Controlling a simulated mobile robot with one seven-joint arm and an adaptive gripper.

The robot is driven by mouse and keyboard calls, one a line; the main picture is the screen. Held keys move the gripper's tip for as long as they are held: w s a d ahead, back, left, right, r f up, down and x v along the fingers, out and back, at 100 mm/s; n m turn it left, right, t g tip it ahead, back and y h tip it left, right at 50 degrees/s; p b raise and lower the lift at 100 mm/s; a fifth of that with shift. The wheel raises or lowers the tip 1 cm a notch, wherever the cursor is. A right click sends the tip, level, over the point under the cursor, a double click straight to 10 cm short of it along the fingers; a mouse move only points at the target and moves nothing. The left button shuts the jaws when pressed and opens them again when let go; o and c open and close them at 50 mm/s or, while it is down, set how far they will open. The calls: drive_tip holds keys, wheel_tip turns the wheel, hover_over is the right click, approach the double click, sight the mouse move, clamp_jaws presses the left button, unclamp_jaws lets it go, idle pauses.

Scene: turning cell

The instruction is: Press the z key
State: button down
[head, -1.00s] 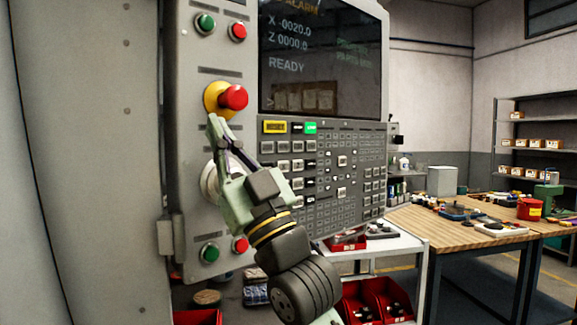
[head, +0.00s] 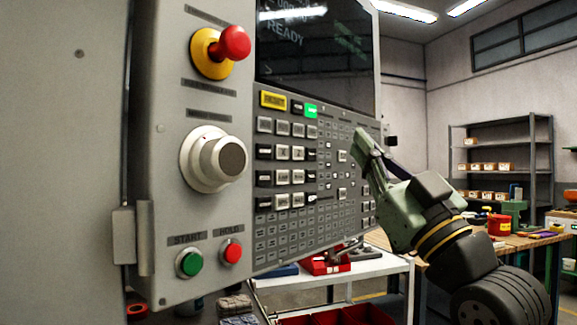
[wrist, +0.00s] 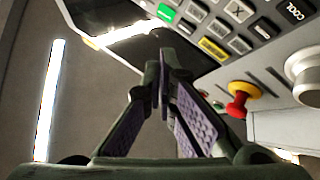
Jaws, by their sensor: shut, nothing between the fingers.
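The control panel's keypad (head: 290,205) fills the lower right of the machine face below the dark screen (head: 318,50). I see no contact with any key.
A red emergency button (head: 235,43) on a yellow collar and a large grey knob (head: 215,160) stick out left of the keypad. Green start (head: 190,263) and red hold (head: 231,252) buttons sit below. A white cart (head: 375,268) stands under the panel.

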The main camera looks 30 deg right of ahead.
sight(298, 153)
drive_tip(key=shift+s, duration=0.15)
drive_tip(key=w+a+p, duration=0.2)
drive_tip(key=w+p, duration=0.1)
drive_tip(key=w, duration=0.5)
drive_tip(key=shift+w+a, duration=0.25)
drive_tip(key=shift+w, duration=0.05)
drive_tip(key=shift+w, duration=0.1)
idle(1.3)
drive_tip(key=shift+w+a, duration=0.1)
drive_tip(key=shift+w, duration=0.2)
drive_tip(key=shift+w+a, duration=0.1)
drive_tip(key=shift+w, duration=0.25)
idle(0.5)
idle(0.4)
drive_tip(key=shift+s+d+b, duration=0.2)
drive_tip(key=shift+s+b, duration=0.2)
drive_tip(key=shift+s, duration=0.35)
